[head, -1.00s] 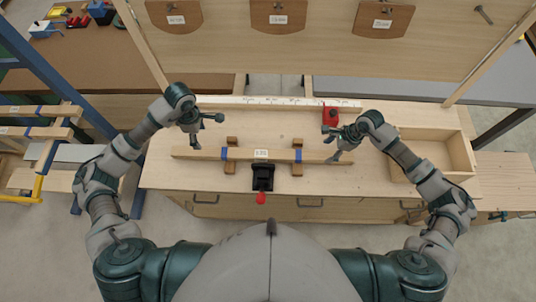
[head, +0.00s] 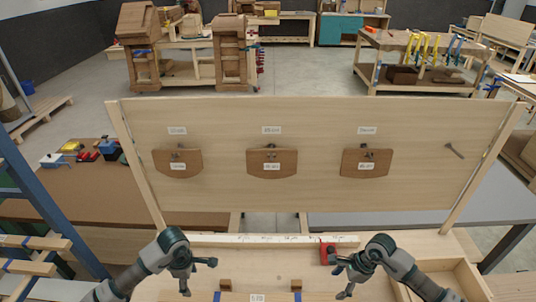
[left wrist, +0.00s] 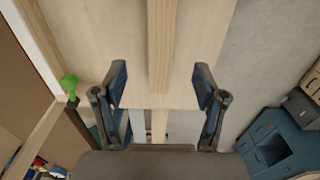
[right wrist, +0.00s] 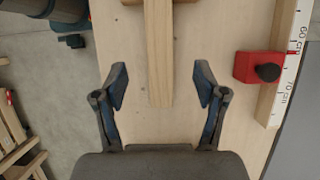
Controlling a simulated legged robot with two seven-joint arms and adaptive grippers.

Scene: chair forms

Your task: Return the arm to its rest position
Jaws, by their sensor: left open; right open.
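My left gripper (head: 195,276) is at the lower left of the head view, above the workbench (head: 210,262). It is open and empty. In the left wrist view its fingers (left wrist: 159,85) stand apart, with the end of a wooden bar (left wrist: 161,40) below and between them, not gripped. My right gripper (head: 340,277) is at the lower right of the head view, also open and empty. In the right wrist view its fingers (right wrist: 160,88) are apart on either side of the bar's other end (right wrist: 158,60), without visible contact.
A white ruler strip (head: 270,240) with a red stop block (head: 327,254) lies along the bench's back. A tray (head: 470,280) is at the right. A back panel (head: 320,195) holds several brown wooden plates (head: 271,163). Blue-framed shelving (head: 40,210) stands at the left.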

